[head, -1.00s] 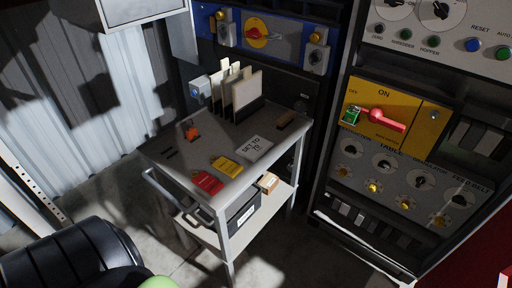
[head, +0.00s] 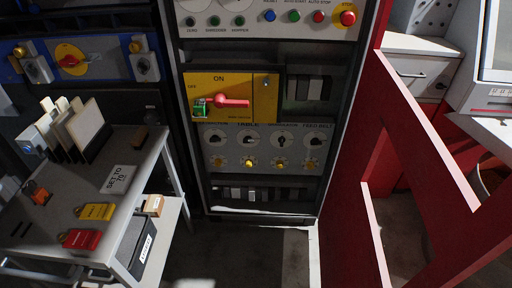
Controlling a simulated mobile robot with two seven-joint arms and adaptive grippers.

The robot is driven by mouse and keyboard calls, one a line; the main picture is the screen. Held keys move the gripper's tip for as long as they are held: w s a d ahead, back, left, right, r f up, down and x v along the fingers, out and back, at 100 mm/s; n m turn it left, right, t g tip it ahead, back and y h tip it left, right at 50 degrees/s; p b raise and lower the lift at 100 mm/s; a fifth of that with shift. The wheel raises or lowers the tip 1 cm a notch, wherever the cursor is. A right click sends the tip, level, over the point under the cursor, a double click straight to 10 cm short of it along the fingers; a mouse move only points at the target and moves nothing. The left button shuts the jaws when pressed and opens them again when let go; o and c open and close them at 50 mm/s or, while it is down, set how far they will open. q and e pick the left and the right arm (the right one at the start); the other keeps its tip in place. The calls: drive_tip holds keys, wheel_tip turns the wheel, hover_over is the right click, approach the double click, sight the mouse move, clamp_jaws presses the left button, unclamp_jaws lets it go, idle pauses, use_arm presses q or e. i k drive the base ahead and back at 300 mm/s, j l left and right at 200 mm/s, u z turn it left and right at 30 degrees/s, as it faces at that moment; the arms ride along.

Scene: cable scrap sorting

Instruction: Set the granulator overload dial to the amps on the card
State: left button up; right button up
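The card (head: 117,178) lies on the cart top at left and appears to read "SET TO 70"; the last digit is small. The cabinet has a row of several round dials below the yellow switch panel. The third dial (head: 281,140) has a label that is hard to read and may be the granulator's. The table dial (head: 248,140) is left of it and the feed belt dial (head: 311,140) is right of it. Pointer settings are too small to read. Neither of my grippers is in view.
The yellow panel (head: 262,99) has a red handle (head: 232,101) and a green tag or lock (head: 200,108). The cart (head: 150,160) stands left of the cabinet, with red and yellow tags on top. A red frame (head: 385,150) stands at right. Floor before the cabinet is clear.

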sight(279, 164)
drive_tip(key=i+j, duration=0.15)
drive_tip(key=i, duration=0.35)
drive_tip(key=i+j, duration=0.15)
drive_tip(key=i, duration=0.4)
drive_tip(key=i+j, duration=0.15)
drive_tip(key=i, duration=0.35)
drive_tip(key=i+l+z, duration=0.05)
